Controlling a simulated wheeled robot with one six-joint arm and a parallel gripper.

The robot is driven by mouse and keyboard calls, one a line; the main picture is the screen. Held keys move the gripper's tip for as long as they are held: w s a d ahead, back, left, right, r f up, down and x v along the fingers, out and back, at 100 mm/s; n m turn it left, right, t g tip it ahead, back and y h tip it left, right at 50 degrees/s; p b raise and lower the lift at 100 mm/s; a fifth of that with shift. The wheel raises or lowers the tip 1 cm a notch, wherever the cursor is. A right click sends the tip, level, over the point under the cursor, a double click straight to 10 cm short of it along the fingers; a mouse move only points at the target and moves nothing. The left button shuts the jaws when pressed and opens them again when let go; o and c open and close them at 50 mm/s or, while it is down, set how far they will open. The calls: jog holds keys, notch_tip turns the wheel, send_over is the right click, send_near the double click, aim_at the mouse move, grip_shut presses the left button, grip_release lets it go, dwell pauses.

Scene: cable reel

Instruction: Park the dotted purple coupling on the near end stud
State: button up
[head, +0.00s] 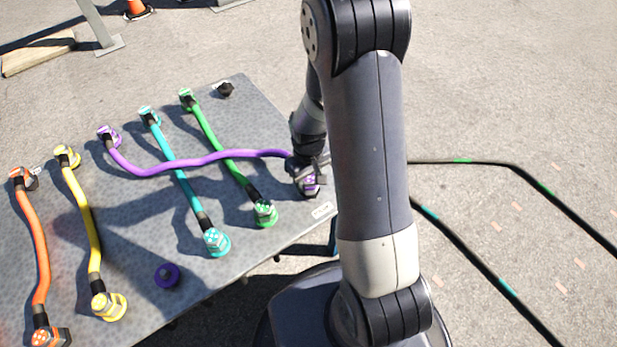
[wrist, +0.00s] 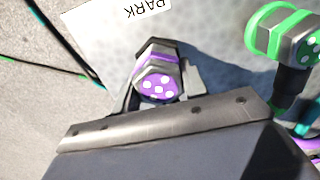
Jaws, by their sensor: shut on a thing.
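The dotted purple coupling (head: 311,184) is at the right corner of the grey table, close to the PARK label (head: 322,210). In the wrist view the coupling (wrist: 158,84) shows its purple face with white dots, between my gripper's fingers. My gripper (head: 308,171) is shut on it. The near end stud is not visible; I cannot tell whether the coupling sits on it or is held above. The purple cable (head: 200,160) runs left from the coupling, across the cyan and green cables, to a purple connector (head: 109,137) at the far side.
A green coupling (head: 265,213) and a cyan coupling (head: 215,242) stand left of my gripper. An empty purple ring (head: 167,275) is on the near side. Yellow (head: 85,220) and orange (head: 38,250) cables lie further left. A dark stud (head: 224,89) stands at the far corner.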

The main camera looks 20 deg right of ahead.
jog(key=shift+f, duration=0.1)
jog(key=o, duration=1.2)
notch_tip(320, 180, up, 11)
jog(key=p, duration=0.3)
